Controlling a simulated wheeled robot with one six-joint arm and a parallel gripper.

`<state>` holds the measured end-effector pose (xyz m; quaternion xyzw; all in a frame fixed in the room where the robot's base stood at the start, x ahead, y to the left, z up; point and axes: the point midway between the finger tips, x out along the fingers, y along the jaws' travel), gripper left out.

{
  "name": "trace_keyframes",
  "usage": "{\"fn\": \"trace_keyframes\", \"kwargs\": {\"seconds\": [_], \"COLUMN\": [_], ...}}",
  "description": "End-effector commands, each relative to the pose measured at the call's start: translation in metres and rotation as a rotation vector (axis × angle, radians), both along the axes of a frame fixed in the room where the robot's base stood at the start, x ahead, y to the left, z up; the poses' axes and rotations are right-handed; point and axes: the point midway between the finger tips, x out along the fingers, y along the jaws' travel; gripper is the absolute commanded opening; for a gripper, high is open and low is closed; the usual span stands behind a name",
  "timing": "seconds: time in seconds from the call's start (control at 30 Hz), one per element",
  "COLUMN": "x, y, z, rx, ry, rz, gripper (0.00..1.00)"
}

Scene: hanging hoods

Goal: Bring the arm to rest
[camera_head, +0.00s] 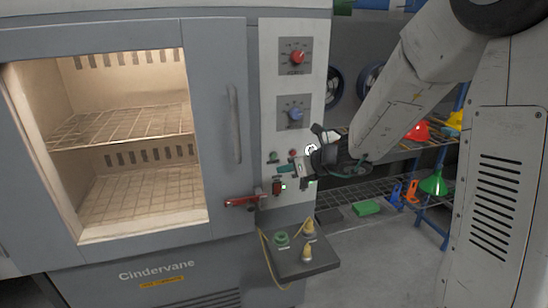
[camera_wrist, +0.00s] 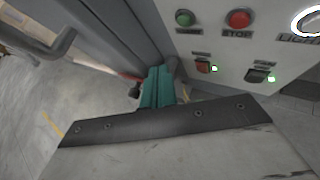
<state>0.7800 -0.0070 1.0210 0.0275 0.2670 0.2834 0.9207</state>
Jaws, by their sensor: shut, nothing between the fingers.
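My arm reaches in from the upper right in the head view and ends in front of the oven's control panel (camera_head: 286,130). My gripper (camera_head: 284,169) has teal fingers and is shut and empty, close in front of the panel's lower half. Its teal fingers (camera_wrist: 157,87) also show in the wrist view, together, below and left of the buttons. I cannot tell whether they touch the panel. A green button (camera_wrist: 185,18), a red stop button (camera_wrist: 238,18) and two switches, left (camera_wrist: 203,67) and right (camera_wrist: 257,76), with green lights beside them, sit on the panel.
The grey oven (camera_head: 217,90) has a lit window, a vertical handle (camera_head: 234,125) and a red lever (camera_head: 243,201). A small ledge (camera_head: 300,264) with green and yellow fittings juts out below the panel. Shelving (camera_head: 430,228) stands behind my arm. Floor (camera_head: 375,265) is clear at lower right.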

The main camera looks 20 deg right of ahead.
Motion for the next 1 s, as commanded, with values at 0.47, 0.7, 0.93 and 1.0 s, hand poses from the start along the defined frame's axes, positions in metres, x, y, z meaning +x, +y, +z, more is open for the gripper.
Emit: {"fn": "trace_keyframes", "kwargs": {"seconds": [0.47,0.7,0.93,1.0], "x": [-0.013,-0.108,-0.232,-0.264], "y": [0.012,0.051,0.048,0.036], "z": [-0.004,0.004,0.025,0.030], "rx": [-0.110,-0.464,-0.822,-0.919], "ry": [-0.073,-0.314,-0.571,-0.617], "rz": [0.160,0.814,1.551,1.751], "gripper": [0.00,0.00,0.00,0.00]}}
